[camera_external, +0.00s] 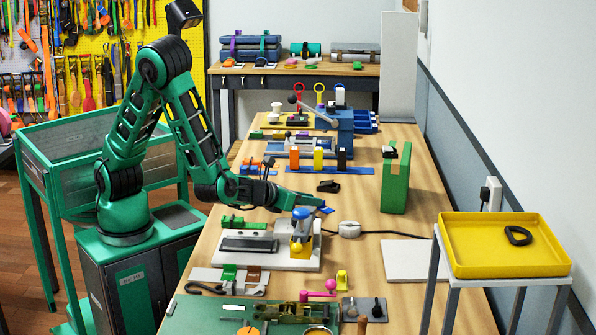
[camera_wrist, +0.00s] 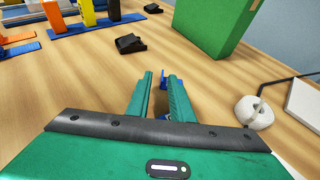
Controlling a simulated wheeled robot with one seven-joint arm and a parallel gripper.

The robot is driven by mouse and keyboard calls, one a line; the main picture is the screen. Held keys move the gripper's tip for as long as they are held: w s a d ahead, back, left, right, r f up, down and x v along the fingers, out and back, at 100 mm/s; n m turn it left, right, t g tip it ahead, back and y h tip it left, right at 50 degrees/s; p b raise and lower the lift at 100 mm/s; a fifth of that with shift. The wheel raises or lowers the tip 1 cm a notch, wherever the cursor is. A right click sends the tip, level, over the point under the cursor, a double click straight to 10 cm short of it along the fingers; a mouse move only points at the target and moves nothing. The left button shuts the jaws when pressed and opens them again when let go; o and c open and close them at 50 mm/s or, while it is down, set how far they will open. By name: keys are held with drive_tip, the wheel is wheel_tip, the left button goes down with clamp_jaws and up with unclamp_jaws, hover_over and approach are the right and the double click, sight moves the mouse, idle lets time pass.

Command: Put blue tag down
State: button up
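The blue tag (camera_external: 326,209) shows as a small blue piece at the tip of my gripper (camera_external: 312,200) in the external view. In the wrist view, bits of the blue tag (camera_wrist: 163,79) show at and between the two green fingers (camera_wrist: 160,92), which are close together on it. The fingers hide most of the tag. My gripper is above the wooden table, just above and right of a yellow and blue device (camera_external: 301,236) on a white base.
A green block (camera_external: 396,178) stands upright at the right. A black clip (camera_external: 328,186) lies beyond my gripper. A white round piece with a cable (camera_external: 349,229) and a white plate (camera_external: 408,260) lie to the right. A yellow tray (camera_external: 470,245) stands at far right. Bare wood lies between these.

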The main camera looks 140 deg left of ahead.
drive_tip(key=v, duration=0.8)
drive_tip(key=shift+d+r, duration=0.1)
drive_tip(key=shift+d, duration=0.25)
drive_tip(key=shift+o, duration=0.6)
drive_tip(key=shift+d+r, duration=0.2)
drive_tip(key=shift+d, duration=0.15)
drive_tip(key=shift+s+a+f, duration=0.1)
drive_tip(key=shift+a, duration=0.05)
drive_tip(key=a+h, duration=0.1)
drive_tip(key=a+n+g+h, duration=0.1)
drive_tip(key=h, duration=0.1)
drive_tip(key=a+f+h, duration=0.1)
drive_tip(key=h, duration=0.1)
drive_tip(key=shift+s+a+n+g, duration=0.2)
drive_tip(key=shift+s+n+g, duration=0.05)
drive_tip(key=shift+n+g, duration=0.15)
drive_tip(key=w+a+r+m+t+h, duration=0.1)
drive_tip(key=a+r+m+t+h, duration=0.2)
drive_tip(key=r, duration=0.4)
drive_tip(key=shift+n+g+h, duration=0.5)
drive_tip(key=shift+n+g, duration=0.1)
drive_tip(key=x, duration=1)
drive_tip(key=shift+w+a+f, duration=0.1)
drive_tip(key=shift+w+f, duration=0.05)
drive_tip(key=shift+f, duration=0.15)
clamp_jaws()
